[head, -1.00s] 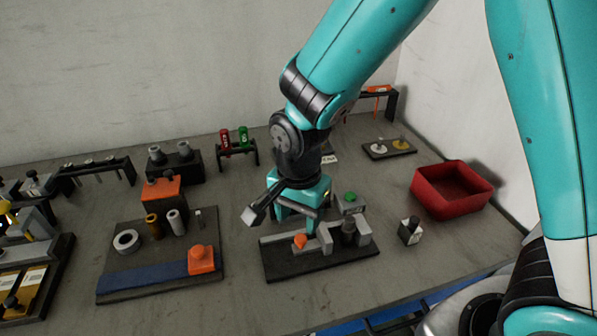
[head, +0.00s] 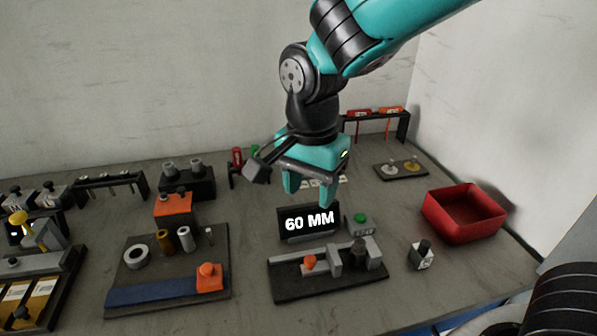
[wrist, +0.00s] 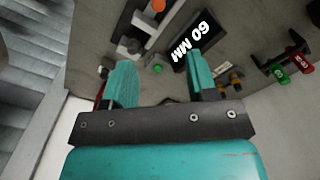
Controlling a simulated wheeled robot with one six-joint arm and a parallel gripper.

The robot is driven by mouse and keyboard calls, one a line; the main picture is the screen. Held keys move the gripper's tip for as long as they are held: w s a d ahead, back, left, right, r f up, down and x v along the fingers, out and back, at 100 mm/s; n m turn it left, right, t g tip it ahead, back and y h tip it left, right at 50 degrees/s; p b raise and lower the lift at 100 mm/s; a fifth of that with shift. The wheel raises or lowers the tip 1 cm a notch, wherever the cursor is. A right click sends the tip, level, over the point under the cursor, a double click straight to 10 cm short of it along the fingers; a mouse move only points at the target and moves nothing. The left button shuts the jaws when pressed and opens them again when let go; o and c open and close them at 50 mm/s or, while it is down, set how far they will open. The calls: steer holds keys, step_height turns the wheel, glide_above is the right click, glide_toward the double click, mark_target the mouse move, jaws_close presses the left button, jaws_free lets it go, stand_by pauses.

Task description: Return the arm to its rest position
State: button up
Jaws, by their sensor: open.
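My gripper (head: 310,190) is teal with a dark crossbar and hangs above the middle of the bench, behind and above the dark fixture (head: 330,284) in the head view. Its two fingers are apart with nothing between them. In the wrist view my gripper (wrist: 163,82) also shows both teal fingers spread, with the bench beyond them. A black display (head: 309,223) reading "60 MM" stands just below the fingertips in the head view. The display also shows in the wrist view (wrist: 190,45). My arm reaches in from the top right.
A red bin (head: 463,214) stands at the right, with a small bottle (head: 421,255) near it. A board with an orange block (head: 209,278) and rings lies to the left. Racks (head: 375,124) line the back.

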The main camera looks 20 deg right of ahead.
steer(key=s+r+n+y, duration=0.2)
steer(key=s+n, duration=0.5)
steer(key=n, duration=0.1)
steer(key=s+r+n+y, duration=0.2)
steer(key=s+n, duration=0.5)
steer(key=n, duration=0.2)
steer(key=shift+s+d+r, duration=0.25)
steer(key=shift+s+r, duration=0.05)
